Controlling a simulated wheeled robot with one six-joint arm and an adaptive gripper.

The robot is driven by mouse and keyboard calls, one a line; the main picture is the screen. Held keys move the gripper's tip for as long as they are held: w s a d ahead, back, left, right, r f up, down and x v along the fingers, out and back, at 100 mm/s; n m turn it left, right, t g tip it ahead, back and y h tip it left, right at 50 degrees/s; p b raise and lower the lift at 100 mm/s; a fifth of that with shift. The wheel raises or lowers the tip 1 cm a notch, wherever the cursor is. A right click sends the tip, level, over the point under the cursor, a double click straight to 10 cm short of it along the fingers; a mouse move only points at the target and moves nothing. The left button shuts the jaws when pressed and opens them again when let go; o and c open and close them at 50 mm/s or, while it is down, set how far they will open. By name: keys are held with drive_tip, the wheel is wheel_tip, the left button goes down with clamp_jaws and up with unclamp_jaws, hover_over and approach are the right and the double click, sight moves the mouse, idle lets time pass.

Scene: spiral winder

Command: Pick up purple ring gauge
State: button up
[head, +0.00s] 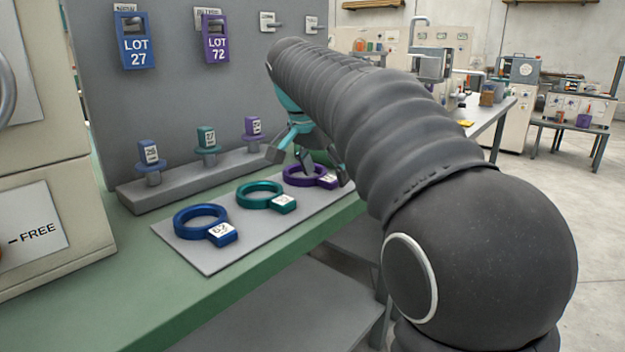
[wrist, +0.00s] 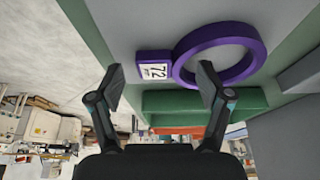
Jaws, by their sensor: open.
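The purple ring gauge (head: 309,177) lies on a grey mat (head: 206,256) at the far right end of a row, partly hidden by my gripper in the head view. In the wrist view the purple ring gauge (wrist: 222,29) shows its round ring and a square tag marked 72. My gripper (head: 310,158) is above the ring in the head view. In the wrist view my gripper (wrist: 162,82) is open, with nothing between its fingers. The fingertips appear just short of the ring and tag; I cannot tell whether they touch.
A teal ring gauge (head: 260,195) and a blue ring gauge (head: 201,219) lie on the same mat. Behind them, a grey rail (head: 185,182) carries blue, teal and purple plug gauges. Lot tags hang on the grey panel (head: 84,85). The green bench edge (head: 215,318) is in front.

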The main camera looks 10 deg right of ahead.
drive_tip(key=shift+f, duration=0.2)
drive_tip(key=c, duration=1.4)
drive_tip(key=shift+r, duration=0.2)
